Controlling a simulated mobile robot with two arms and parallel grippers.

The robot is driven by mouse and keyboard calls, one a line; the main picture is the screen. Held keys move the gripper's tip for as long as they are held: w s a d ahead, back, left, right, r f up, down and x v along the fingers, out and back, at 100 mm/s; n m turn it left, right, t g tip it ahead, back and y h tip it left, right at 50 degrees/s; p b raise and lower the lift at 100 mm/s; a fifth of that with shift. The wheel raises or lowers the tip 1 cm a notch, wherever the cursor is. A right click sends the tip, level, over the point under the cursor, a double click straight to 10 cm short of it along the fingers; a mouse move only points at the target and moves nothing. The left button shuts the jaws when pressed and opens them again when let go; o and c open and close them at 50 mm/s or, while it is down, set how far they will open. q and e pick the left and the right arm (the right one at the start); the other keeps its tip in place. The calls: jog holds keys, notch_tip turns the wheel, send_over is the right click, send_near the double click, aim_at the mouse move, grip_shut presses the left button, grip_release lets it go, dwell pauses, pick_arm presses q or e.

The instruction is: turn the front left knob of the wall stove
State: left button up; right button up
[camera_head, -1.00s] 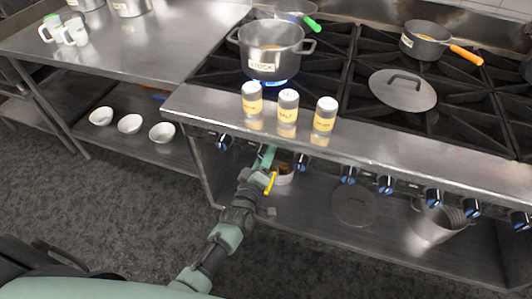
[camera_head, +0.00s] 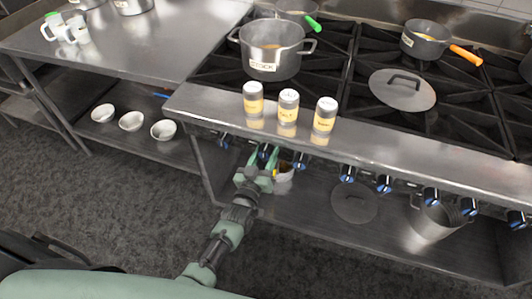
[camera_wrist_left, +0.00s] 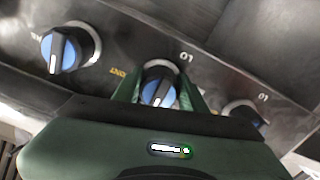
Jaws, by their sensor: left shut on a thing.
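The wall stove (camera_head: 400,158) has a row of black and blue knobs along its front panel. My left gripper (camera_head: 264,160) is at the second knob from the left, below the stock pot. In the left wrist view its fingers are shut on that knob (camera_wrist_left: 158,84), one on each side, and its pointer slants down to the left. A neighbouring knob (camera_wrist_left: 67,49) is free on the left, and another (camera_wrist_left: 243,110) on the right is partly hidden by my gripper. No flame shows under the stock pot (camera_head: 270,50). My right gripper is not in view.
Three labelled shakers (camera_head: 288,107) stand on the stove's front ledge above my gripper. A lid (camera_head: 402,90) and an orange-handled pan (camera_head: 425,43) are on the burners. Below are a metal pot (camera_head: 435,222) and white bowls (camera_head: 131,121). The floor in front is clear.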

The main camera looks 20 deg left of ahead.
aim_at(264, 159)
pick_arm(q)
jog(key=shift+f, duration=0.15)
dwell(0.3)
jog(key=o, duration=1.4)
jog(key=shift+c, duration=0.2)
jog(key=shift+s, duration=0.15)
jog(key=s, duration=0.7)
jog(key=shift+s+a, duration=0.15)
jog(key=shift+s, duration=0.15)
